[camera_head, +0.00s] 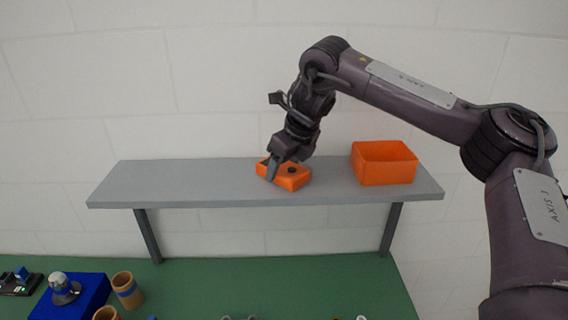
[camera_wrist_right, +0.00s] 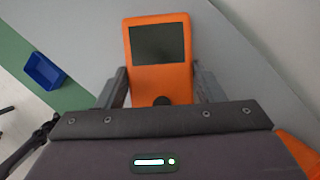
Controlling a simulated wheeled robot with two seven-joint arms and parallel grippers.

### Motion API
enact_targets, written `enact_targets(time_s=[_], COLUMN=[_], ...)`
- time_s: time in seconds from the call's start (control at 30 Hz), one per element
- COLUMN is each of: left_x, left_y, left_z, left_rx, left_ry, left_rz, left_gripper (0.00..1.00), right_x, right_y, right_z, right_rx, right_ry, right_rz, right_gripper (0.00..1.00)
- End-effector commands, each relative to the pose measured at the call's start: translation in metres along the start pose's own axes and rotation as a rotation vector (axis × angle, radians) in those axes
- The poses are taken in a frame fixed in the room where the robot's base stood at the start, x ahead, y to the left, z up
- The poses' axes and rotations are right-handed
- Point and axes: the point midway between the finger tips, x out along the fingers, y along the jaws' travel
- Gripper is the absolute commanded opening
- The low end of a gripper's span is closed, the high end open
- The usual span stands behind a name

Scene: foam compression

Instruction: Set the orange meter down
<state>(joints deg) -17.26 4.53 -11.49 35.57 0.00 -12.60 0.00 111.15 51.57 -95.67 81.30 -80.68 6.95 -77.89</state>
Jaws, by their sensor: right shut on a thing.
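The orange meter (camera_head: 293,183) is on or just above the grey shelf (camera_head: 220,184), near its middle; I cannot tell if it touches. In the right wrist view the meter (camera_wrist_right: 158,78) shows its dark screen and a round black knob. My right gripper (camera_head: 273,172) reaches down from above onto the meter. In the right wrist view its two fingers (camera_wrist_right: 160,92) stand at the meter's two sides, shut on it. My left gripper is not in view.
An orange open box (camera_head: 384,171) stands on the shelf to the right of the meter. The shelf's left part is clear. Below, a green table (camera_head: 260,285) holds a blue block (camera_head: 85,300) and brown cups (camera_head: 127,290). A blue bin (camera_wrist_right: 43,70) shows in the wrist view.

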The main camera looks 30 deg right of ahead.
Motion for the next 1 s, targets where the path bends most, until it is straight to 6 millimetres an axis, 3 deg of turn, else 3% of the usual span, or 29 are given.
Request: enact_targets(time_s=[0.17,0.2,0.37,0.73,1.0], left_x=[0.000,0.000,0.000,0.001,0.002], left_y=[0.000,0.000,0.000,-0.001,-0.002], left_z=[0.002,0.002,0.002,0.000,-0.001], left_rx=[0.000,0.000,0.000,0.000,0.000], left_ry=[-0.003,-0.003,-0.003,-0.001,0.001], left_rz=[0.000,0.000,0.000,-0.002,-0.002], left_gripper=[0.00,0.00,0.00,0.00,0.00], right_x=[0.001,0.001,0.001,-0.006,-0.052], right_y=[0.000,0.000,0.000,0.000,0.000], right_z=[0.000,0.000,0.000,0.001,0.002], right_rx=[0.001,0.001,0.001,0.000,-0.002], right_ry=[-0.004,-0.002,-0.002,-0.004,-0.007], right_rz=[0.000,0.000,0.000,0.000,-0.003], right_gripper=[0.33,0.64,0.83,0.83,0.83])
